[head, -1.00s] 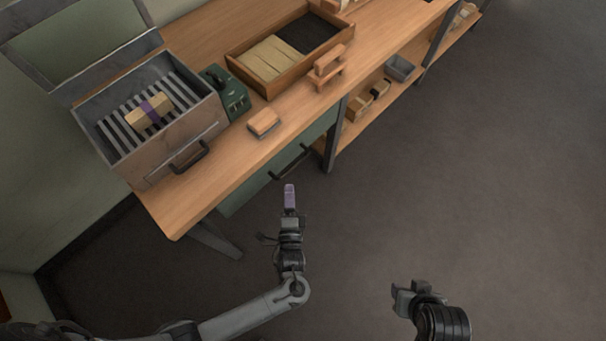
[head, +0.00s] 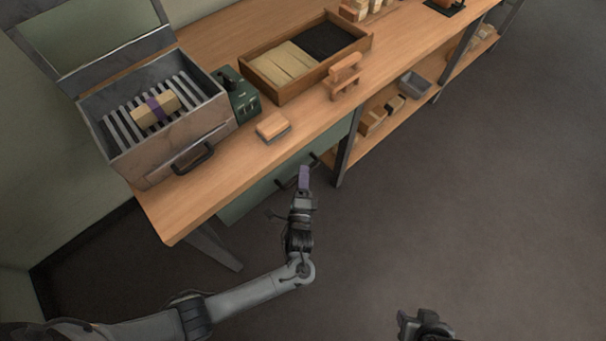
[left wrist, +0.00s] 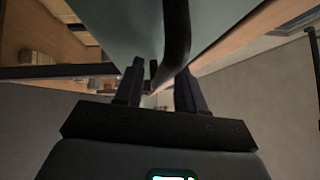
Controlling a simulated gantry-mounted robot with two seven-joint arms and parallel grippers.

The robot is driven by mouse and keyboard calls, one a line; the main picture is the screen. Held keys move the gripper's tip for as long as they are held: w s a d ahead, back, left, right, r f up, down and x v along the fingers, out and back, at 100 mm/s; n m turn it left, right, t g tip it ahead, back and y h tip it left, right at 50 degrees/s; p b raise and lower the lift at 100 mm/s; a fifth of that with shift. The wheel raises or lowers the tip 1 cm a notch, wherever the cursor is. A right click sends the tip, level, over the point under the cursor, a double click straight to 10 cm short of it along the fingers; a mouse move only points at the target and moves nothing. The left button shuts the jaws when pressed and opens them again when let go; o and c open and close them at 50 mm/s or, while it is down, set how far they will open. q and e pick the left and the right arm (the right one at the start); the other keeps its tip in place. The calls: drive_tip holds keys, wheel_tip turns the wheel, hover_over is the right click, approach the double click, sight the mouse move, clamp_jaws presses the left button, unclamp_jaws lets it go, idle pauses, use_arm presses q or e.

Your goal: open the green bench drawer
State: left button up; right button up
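The green drawer front (head: 262,196) sits under the wooden bench top and looks shut. Its dark bar handle (head: 287,182) is partly hidden by my left gripper (head: 304,180), which is at the handle. In the left wrist view the handle (left wrist: 177,35) runs close ahead, across the pale green drawer front (left wrist: 113,22). My left gripper (left wrist: 160,82) has its two dark fingers apart, and the handle's near end shows in the gap between them. I cannot tell whether they touch it. My right gripper (head: 425,322) is at the bottom edge, away from the bench; its fingers are unclear.
The bench top (head: 195,204) carries a metal box (head: 150,172) with slats and its lid up, a green case (head: 241,100), a wood block (head: 272,127) and a wooden tray (head: 285,92). A bench leg (head: 343,160) stands right of the drawer. The floor in front is clear.

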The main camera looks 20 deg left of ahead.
use_arm(q)
drive_tip(key=shift+w+a+r, duration=0.1)
drive_tip(key=shift+w+a, duration=0.1)
drive_tip(key=shift+w, duration=0.3)
clamp_jaws()
